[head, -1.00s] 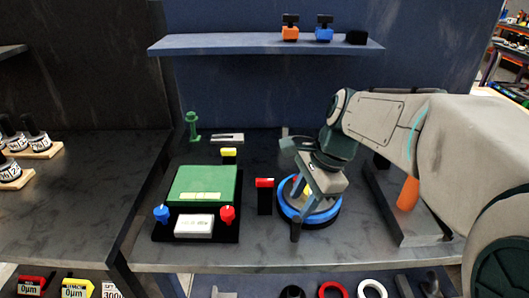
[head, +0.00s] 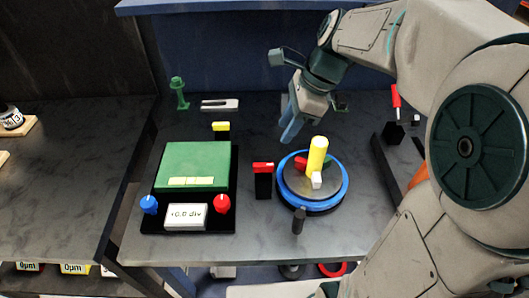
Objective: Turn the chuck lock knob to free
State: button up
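A round positioner with a blue ring (head: 343,190) and a grey disc stands on the bench. On its disc are an upright yellow cylinder (head: 317,155), a small white block (head: 316,181) and a red piece (head: 300,163) partly behind the cylinder. A dark handle (head: 299,220) stands at its front edge. A black block with a red top (head: 263,168) stands just left of the ring. I cannot tell which red part is the chuck lock knob. My gripper (head: 289,134) hangs above and behind the disc, to the cylinder's left, apart from it. Its finger gap is not clear.
Left is a green-topped box (head: 195,160) with a blue knob (head: 149,204), a red knob (head: 222,203) and a white display (head: 186,216). Behind stand a green post (head: 179,94) and a yellow-topped block (head: 221,128). A red-handled lever (head: 396,103) stands right.

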aim_at(264, 164)
jog(key=x, duration=1.2)
jog(key=shift+s+a+f, duration=0.15)
jog(key=shift+f, duration=0.25)
grip_shut()
